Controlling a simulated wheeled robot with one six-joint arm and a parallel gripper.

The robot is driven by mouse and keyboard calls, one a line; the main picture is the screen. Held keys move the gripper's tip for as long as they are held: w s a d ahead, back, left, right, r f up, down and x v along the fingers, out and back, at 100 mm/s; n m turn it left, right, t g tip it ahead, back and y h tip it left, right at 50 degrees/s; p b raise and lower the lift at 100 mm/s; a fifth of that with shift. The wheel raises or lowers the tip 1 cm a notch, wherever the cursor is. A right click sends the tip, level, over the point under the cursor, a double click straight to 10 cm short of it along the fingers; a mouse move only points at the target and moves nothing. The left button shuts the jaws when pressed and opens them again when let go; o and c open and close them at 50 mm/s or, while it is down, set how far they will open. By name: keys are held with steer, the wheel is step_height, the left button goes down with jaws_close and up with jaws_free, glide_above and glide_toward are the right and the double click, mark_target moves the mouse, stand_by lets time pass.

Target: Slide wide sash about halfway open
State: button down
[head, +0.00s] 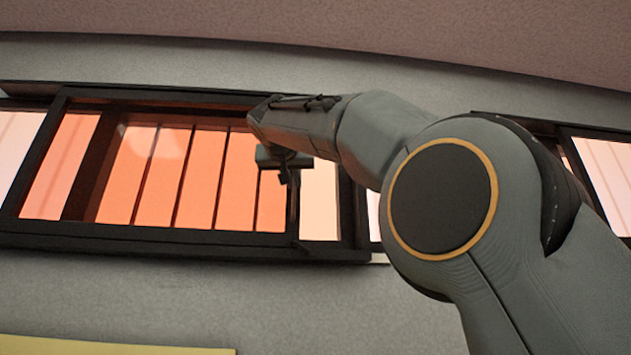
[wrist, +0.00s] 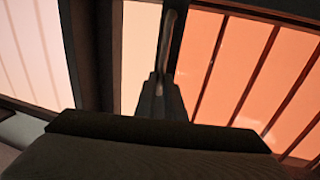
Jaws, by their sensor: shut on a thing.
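The wide sash (head: 180,237) is a dark-framed window panel with orange-tinted glass, set in a long black window frame (head: 100,92) on the grey wall. A pale strip (head: 319,200) shows between the sash's right edge and the right side of the frame. My gripper (head: 286,172) is at the sash's right edge, shut on the upright handle (head: 293,205). In the wrist view my gripper (wrist: 160,95) is around the slim handle (wrist: 171,40), with the orange glass to its right and the pale strip to its left. The fingertips' contact is dark and partly hidden.
Another window (head: 605,180) with pale panes is at the far right, partly behind my arm. A yellow surface (head: 100,346) shows at the bottom left. The grey wall (head: 200,300) below the window is bare.

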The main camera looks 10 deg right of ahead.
steer(key=shift+a, duration=0.85)
steer(key=c, duration=1.8)
jaws_free()
steer(key=shift+c, duration=0.2)
steer(key=s+a+b, duration=0.1)
steer(key=s+b, duration=0.2)
steer(key=s, duration=0.4)
steer(key=shift+s+a, duration=0.3)
steer(key=shift+s, duration=0.05)
